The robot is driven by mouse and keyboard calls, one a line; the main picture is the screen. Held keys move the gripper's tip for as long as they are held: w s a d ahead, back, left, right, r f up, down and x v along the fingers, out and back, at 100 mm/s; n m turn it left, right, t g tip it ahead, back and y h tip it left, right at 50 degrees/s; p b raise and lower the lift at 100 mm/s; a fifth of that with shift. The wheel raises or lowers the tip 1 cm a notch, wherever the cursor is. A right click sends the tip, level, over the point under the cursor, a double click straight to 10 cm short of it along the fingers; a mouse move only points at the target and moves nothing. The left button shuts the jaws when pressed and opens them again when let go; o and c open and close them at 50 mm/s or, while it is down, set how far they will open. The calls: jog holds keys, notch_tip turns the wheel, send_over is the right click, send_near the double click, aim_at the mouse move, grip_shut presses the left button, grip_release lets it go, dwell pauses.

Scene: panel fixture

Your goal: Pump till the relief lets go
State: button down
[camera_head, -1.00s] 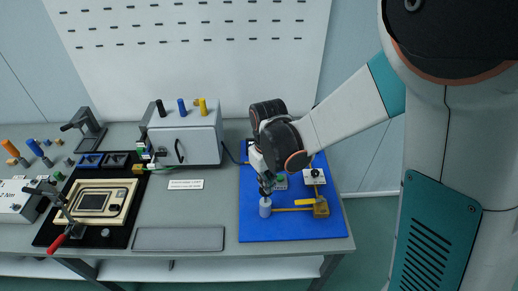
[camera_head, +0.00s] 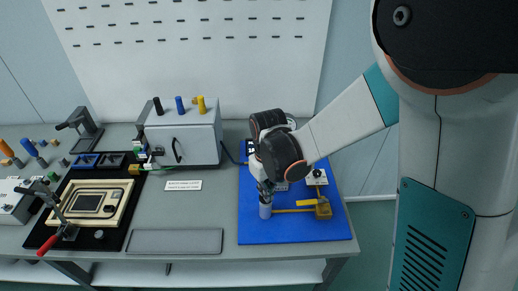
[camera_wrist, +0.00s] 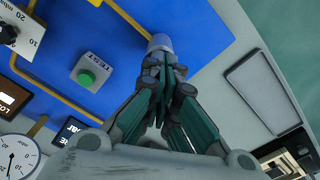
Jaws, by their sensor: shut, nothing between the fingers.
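A grey upright pump cylinder (camera_head: 265,211) stands on the blue panel (camera_head: 290,234), near its left front. My gripper (camera_head: 266,191) is shut and empty, pointing down right over the cylinder's top and hiding it. In the wrist view my closed fingertips (camera_wrist: 167,68) overlap the cylinder (camera_wrist: 160,43); I cannot tell whether they touch it. Yellow pipe runs from the cylinder to a brass-coloured block (camera_head: 323,211). Which part is the relief I cannot tell.
The panel also carries a green button (camera_wrist: 86,77), a black knob (camera_wrist: 7,33), a round gauge (camera_wrist: 15,158) and partly hidden displays (camera_wrist: 12,97). A grey tray (camera_head: 177,242) lies left of the panel. A grey cabinet (camera_head: 190,140) stands behind it.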

jog(key=shift+r+p, duration=1.9)
jog(key=shift+r, duration=1)
jog(key=shift+f, duration=0.1)
jog(key=shift+f+b, duration=2.6)
jog(key=shift+f, duration=0.3)
jog(key=shift+r+p, duration=2.1)
jog(key=shift+r, duration=0.85)
jog(key=shift+r, duration=0.1)
notch_tip(320, 180, up, 5)
jog(key=p, duration=0.3)
